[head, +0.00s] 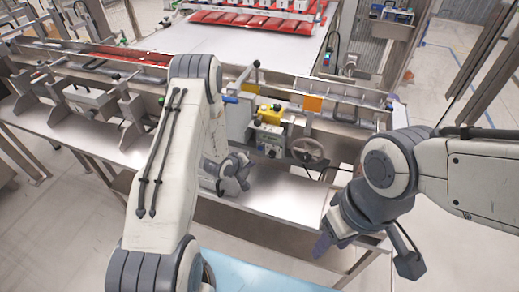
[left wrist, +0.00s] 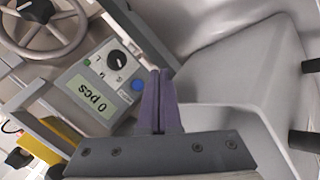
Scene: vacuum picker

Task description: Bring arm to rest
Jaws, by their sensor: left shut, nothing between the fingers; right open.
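My left arm (head: 165,170) reaches in over the steel bench in the head view. Its gripper (left wrist: 162,85) shows purple fingers in the left wrist view, shut together with nothing between them. They are in front of a control box (left wrist: 100,80) with a black knob, a blue button and a label reading "0 pcs"; I cannot tell whether they touch it. My right arm (head: 460,175) comes in from the right. Its gripper (head: 322,243) points down near the bench's front edge and is open and empty, though only one purple finger shows clearly.
The steel bench (head: 285,205) is bare between my arms. A blue surface (head: 255,276) lies at the bottom. A white table (head: 290,50) with red parts is behind.

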